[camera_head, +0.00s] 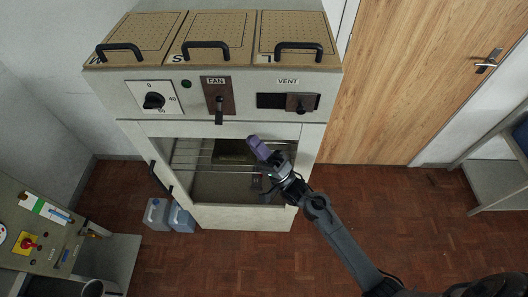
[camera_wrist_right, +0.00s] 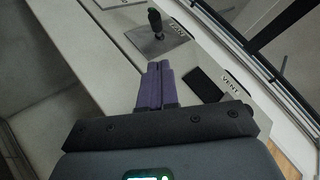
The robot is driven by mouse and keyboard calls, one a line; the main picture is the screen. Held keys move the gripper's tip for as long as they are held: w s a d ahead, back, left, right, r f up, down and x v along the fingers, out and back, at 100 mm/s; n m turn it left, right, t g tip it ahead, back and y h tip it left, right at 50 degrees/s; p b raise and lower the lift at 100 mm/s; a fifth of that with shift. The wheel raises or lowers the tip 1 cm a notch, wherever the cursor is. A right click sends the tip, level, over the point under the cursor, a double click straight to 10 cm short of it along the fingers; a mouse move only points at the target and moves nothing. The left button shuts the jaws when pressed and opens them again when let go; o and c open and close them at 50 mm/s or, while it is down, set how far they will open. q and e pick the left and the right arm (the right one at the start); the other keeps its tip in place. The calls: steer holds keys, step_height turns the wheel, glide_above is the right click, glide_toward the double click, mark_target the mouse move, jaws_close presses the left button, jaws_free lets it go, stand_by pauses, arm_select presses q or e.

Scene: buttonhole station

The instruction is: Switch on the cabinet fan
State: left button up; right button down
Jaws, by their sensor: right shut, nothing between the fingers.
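The fan switch is a black-handled lever (camera_head: 219,108) on a brown plate (camera_head: 228,92) labelled FAN, on the cabinet's (camera_head: 133,77) front panel. In the head view its handle hangs down. The lever also shows in the right wrist view (camera_wrist_right: 155,20), beyond my fingers. My right gripper (camera_head: 253,141), with purple fingers, is shut and empty, below and right of the lever in the head view. Its shut fingers (camera_wrist_right: 158,80) show in the wrist view, apart from the lever. A dark green lamp (camera_head: 187,84) sits left of the plate. My left gripper is not in view.
A round dial (camera_head: 153,101) is left of the fan plate and a VENT slider (camera_head: 301,104) is right of it. Black handles (camera_head: 205,46) stand on the top lids. The open cabinet bay (camera_head: 207,183) holds a rack. A control desk (camera_head: 45,237) stands at lower left.

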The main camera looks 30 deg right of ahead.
mark_target(219, 116)
steer(key=w+a+r+p, duration=0.1)
steer(key=w+a+r, duration=0.2)
steer(key=a+r, duration=0.1)
steer(key=shift+a+r, duration=0.3)
stand_by(0.4)
